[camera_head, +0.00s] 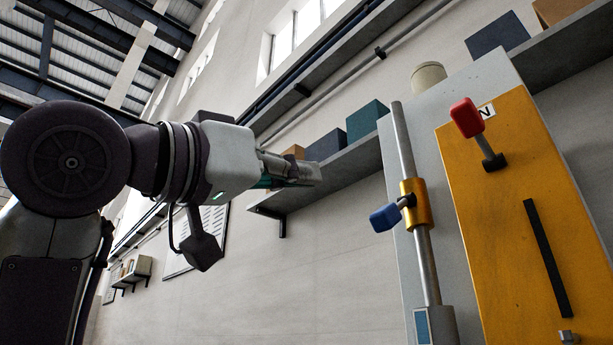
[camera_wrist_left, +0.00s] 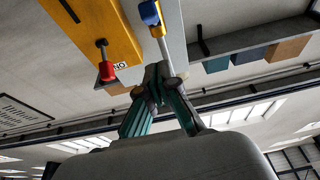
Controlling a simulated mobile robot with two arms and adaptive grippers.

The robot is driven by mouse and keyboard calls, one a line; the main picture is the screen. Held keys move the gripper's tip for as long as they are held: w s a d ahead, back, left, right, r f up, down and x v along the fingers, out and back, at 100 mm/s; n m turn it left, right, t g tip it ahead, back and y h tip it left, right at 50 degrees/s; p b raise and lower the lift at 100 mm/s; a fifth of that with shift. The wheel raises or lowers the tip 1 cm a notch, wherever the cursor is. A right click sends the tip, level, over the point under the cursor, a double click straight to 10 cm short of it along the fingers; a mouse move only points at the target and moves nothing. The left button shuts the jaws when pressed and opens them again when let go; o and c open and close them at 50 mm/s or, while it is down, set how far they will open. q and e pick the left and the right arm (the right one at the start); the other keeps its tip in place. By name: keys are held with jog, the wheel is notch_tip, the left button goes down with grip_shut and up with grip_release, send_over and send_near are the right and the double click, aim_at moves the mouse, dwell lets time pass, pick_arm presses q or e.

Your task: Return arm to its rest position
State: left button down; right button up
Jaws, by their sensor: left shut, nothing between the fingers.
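My left gripper (camera_head: 304,174) reaches in from the left in the head view, its fingers pointing right toward the machine and apart from it. It is shut and empty; its closed fingers also show in the left wrist view (camera_wrist_left: 160,76). The machine has a yellow panel (camera_head: 520,200) with a red-knobbed lever (camera_head: 467,117) and a dark vertical slot. Left of the panel a metal rod (camera_head: 402,150) carries a brass collar (camera_head: 416,203) with a blue handle (camera_head: 385,217). The blue handle (camera_wrist_left: 149,13) and red knob (camera_wrist_left: 107,71) also show in the wrist view. My right gripper is out of view.
A wall shelf (camera_head: 350,160) with several boxes, including a teal box (camera_head: 366,119), runs behind my left gripper. A small shelf (camera_head: 131,271) hangs at the far left. Open air lies between the gripper and the rod.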

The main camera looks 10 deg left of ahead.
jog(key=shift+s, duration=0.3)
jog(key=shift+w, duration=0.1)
